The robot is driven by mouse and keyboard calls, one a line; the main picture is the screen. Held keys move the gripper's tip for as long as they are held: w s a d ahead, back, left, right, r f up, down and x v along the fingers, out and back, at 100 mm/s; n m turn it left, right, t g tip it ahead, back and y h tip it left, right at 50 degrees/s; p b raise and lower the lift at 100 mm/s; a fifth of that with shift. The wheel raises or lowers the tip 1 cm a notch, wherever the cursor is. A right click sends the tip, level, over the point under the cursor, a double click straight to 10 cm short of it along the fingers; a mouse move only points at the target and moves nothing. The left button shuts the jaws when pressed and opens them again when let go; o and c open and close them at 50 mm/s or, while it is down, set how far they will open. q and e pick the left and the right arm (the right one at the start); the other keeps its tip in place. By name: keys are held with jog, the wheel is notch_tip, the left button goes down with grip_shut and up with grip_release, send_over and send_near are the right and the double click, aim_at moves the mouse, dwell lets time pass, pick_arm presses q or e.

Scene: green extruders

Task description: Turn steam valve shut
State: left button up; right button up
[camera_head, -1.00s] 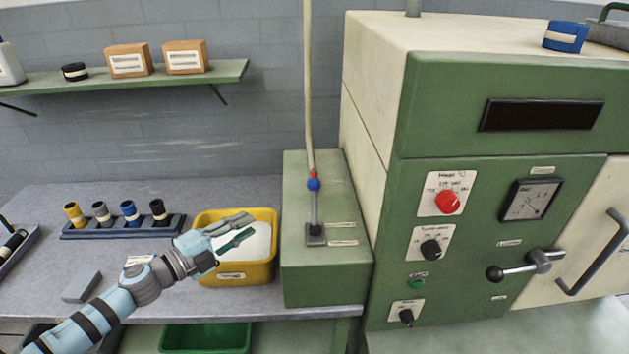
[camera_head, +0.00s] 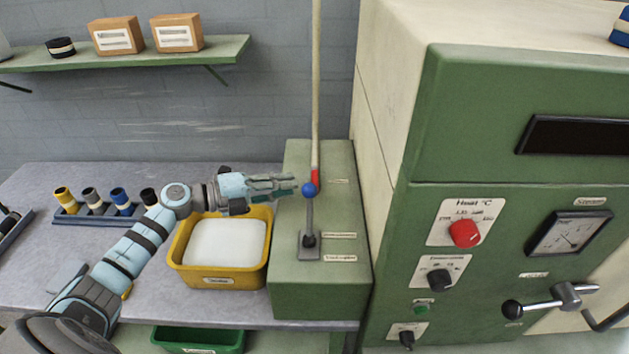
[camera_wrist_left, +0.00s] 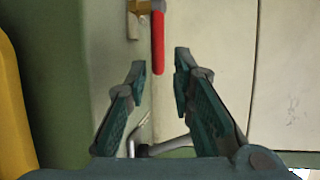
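The steam valve shows as a red handle (camera_head: 315,177) low on the pale vertical pipe (camera_head: 316,90), just behind a blue knob. In the left wrist view its red handle (camera_wrist_left: 158,42) hangs straight down beside a brass fitting (camera_wrist_left: 140,6). My left gripper (camera_head: 293,184) reaches in from the left at the handle's height, close beside the blue knob. In the wrist view the left gripper (camera_wrist_left: 160,66) is open and empty. The handle's lower end lies between the fingertips in the picture; contact cannot be told. My right gripper is out of view.
A lever with the blue knob (camera_head: 308,190) stands upright on the green box (camera_head: 345,270), close to the fingertips. A yellow tub (camera_head: 224,281) sits below my left forearm. The large green machine (camera_head: 480,90) fills the right side.

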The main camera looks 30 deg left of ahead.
aim_at(315, 181)
pick_arm(q)
jog(key=x, duration=0.8)
jog(key=shift+w+f, duration=0.1)
jog(key=shift+w, duration=0.3)
jog(key=shift+s+a, duration=0.1)
jog(key=shift+s, duration=0.15)
grip_shut()
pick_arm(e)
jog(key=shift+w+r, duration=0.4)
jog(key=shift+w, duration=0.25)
